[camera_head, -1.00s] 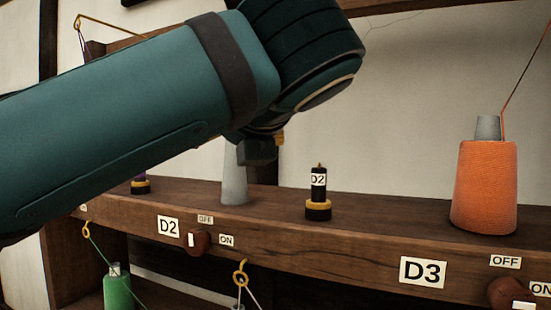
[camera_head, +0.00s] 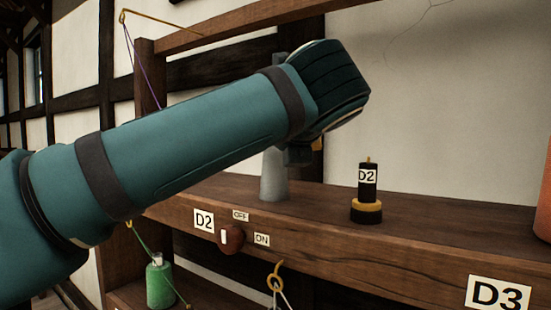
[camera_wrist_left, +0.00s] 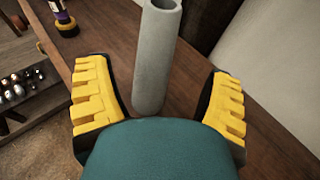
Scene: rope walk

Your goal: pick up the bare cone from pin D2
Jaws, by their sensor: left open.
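The bare cone is a plain pale-grey tapered tube (camera_head: 274,178). It stands upright on the wooden shelf (camera_head: 325,215), to the left of pin D2 (camera_head: 368,190) and apart from it. Pin D2 is black with a yellow ring and carries nothing. My left gripper (camera_head: 300,153) is at the cone's upper part, which my arm partly hides. In the left wrist view the cone (camera_wrist_left: 155,60) stands between the open yellow-padded fingers of my left gripper (camera_wrist_left: 160,105), with a gap on both sides. My right gripper is not in view.
An orange cone (camera_head: 545,195) stands at the right edge, by the D3 label (camera_head: 498,294). A red-brown switch knob (camera_head: 231,239) sits on the shelf front. A green spool (camera_head: 160,284) is below. The wall lies behind.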

